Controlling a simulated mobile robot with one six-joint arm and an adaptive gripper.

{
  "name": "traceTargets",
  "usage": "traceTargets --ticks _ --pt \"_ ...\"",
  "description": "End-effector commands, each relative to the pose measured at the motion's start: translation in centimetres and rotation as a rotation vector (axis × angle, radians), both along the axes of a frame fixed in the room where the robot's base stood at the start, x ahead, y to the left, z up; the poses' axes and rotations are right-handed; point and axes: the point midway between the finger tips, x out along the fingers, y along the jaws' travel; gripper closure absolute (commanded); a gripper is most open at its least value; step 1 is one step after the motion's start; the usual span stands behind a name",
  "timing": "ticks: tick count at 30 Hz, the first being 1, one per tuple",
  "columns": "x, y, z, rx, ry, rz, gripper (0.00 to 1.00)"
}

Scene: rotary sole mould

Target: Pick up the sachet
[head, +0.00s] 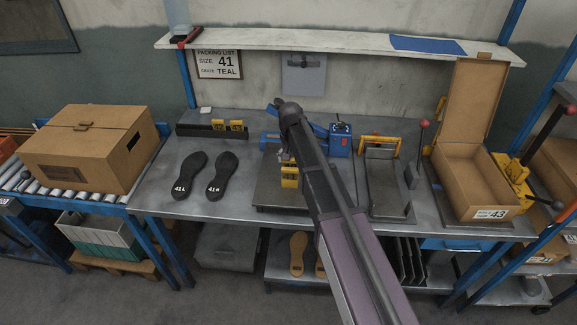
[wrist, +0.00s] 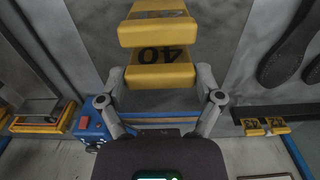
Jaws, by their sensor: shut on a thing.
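My gripper (wrist: 161,76) is shut on a yellow block (wrist: 160,78) marked 40, with one finger at each side of it in the wrist view. A second yellow piece (wrist: 155,32) shows just beyond it; I cannot tell whether the two are joined. In the head view my arm partly hides the gripper, and yellow (head: 289,176) shows below it over a grey plate (head: 268,192). I see nothing that is clearly a sachet. A small white item (head: 205,110) lies at the back left of the bench; it is too small to identify.
Two black soles (head: 222,175) lie left on the metal bench. Behind them is a dark bar (head: 200,131) with yellow blocks. A blue machine (head: 340,140) stands behind my arm. A yellow-handled fixture (head: 383,177) and an open carton (head: 468,190) are right. A closed carton (head: 85,150) sits on rollers.

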Motion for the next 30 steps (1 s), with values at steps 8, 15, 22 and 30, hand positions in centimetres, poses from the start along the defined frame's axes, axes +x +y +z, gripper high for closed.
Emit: traceTargets --ticks 8,15,22,30 --pt "0.0 0.0 -1.5 0.000 0.000 0.001 0.42" --pt "0.0 0.1 -1.4 0.000 0.000 0.001 0.42" --pt "0.0 0.1 -1.8 0.000 0.000 0.001 0.42" --pt "0.0 0.1 -1.7 0.000 0.000 0.002 0.00"
